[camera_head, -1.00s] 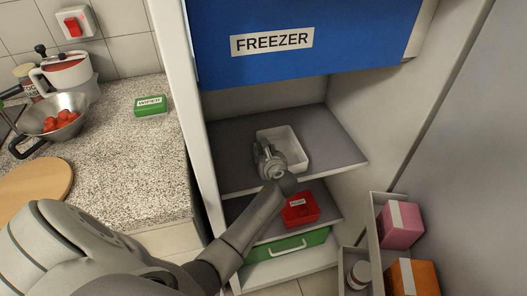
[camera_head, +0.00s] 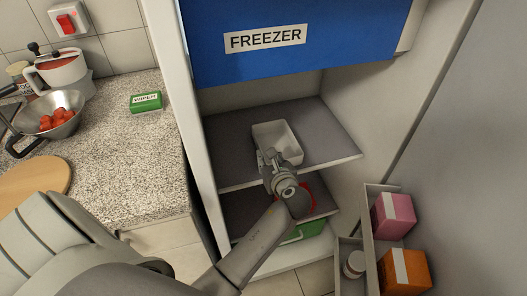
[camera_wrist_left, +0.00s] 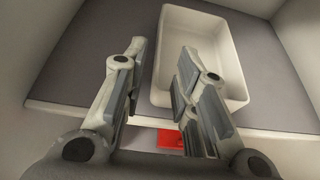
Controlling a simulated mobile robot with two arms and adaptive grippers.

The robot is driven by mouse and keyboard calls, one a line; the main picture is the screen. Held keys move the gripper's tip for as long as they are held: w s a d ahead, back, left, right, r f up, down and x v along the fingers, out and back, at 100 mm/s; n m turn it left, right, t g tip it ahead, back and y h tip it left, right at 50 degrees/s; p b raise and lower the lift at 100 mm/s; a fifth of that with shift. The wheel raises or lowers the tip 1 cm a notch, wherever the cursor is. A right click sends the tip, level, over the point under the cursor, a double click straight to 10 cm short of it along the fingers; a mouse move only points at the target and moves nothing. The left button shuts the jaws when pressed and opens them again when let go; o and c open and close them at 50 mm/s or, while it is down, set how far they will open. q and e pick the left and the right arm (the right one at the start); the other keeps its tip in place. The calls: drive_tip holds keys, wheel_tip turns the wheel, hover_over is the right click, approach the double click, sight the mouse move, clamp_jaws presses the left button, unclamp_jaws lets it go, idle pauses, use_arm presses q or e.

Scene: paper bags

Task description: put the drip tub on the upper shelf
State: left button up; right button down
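The drip tub, a white open rectangular tub (camera_head: 281,137), sits on the grey upper shelf (camera_head: 328,145) of the fridge under the freezer door. It also shows in the left wrist view (camera_wrist_left: 221,32), upright and empty. My left gripper (camera_head: 268,156) is at the front edge of the tub. In the left wrist view my left gripper (camera_wrist_left: 160,58) has its fingers apart with nothing gripped between them; one finger overlaps the tub's near part in the picture. My right gripper is not in view.
The blue freezer door (camera_head: 300,62) hangs above. The open fridge door holds a pink box (camera_head: 393,215) and an orange box (camera_head: 404,270). The upper shelf is clear beside the tub.

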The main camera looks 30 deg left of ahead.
use_arm(q)
drive_tip(key=shift+s+d+r, duration=0.15)
drive_tip(key=shift+s+d, duration=0.05)
drive_tip(key=shift+d, duration=0.05)
